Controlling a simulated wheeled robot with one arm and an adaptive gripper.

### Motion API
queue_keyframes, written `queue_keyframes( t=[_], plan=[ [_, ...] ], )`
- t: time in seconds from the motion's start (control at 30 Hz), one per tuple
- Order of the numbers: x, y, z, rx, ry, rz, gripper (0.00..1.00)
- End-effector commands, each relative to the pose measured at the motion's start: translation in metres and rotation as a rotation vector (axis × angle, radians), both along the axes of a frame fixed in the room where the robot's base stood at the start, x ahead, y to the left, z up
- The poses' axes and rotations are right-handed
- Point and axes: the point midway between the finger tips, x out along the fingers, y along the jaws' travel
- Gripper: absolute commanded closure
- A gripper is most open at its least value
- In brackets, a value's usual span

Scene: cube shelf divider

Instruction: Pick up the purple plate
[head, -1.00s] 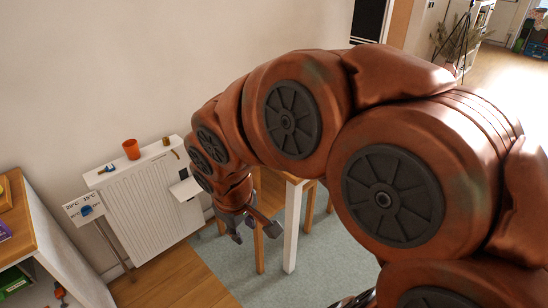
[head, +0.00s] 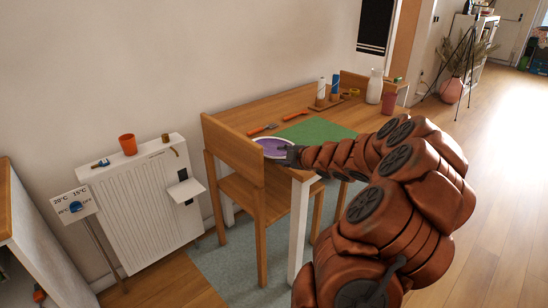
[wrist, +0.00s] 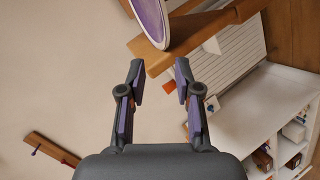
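The purple plate (head: 272,147) with a pale rim lies on the left end of the wooden table (head: 300,100), beside the green mat. Part of it is hidden behind my gripper. In the wrist view the plate (wrist: 153,18) shows at the top, seen at a steep slant and cut off by the frame. My gripper (head: 286,156) is at the plate's near right side in the head view. In the wrist view my gripper (wrist: 160,70) is open, with nothing between its fingers, and the plate is beyond the fingertips.
A wooden chair (head: 232,150) stands at the table's left end, its back close to the plate. The green mat (head: 318,131), orange-handled tools and bottles (head: 374,87) are on the table. A radiator (head: 150,200) with an orange cup (head: 128,144) is left.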

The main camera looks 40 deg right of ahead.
Motion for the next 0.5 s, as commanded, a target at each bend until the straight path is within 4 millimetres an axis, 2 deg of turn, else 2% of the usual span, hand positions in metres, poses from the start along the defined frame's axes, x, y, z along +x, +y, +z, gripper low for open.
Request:
queue_keyframes(
  t=[0.03,0.17,0.5],
  plan=[
    [-0.004,-0.005,-0.008,-0.006,-0.007,0.01,0.67],
    [-0.008,-0.007,-0.012,-0.018,-0.022,0.034,0.67],
    [0.012,-0.01,-0.021,-0.021,-0.022,0.035,0.67]
  ],
)
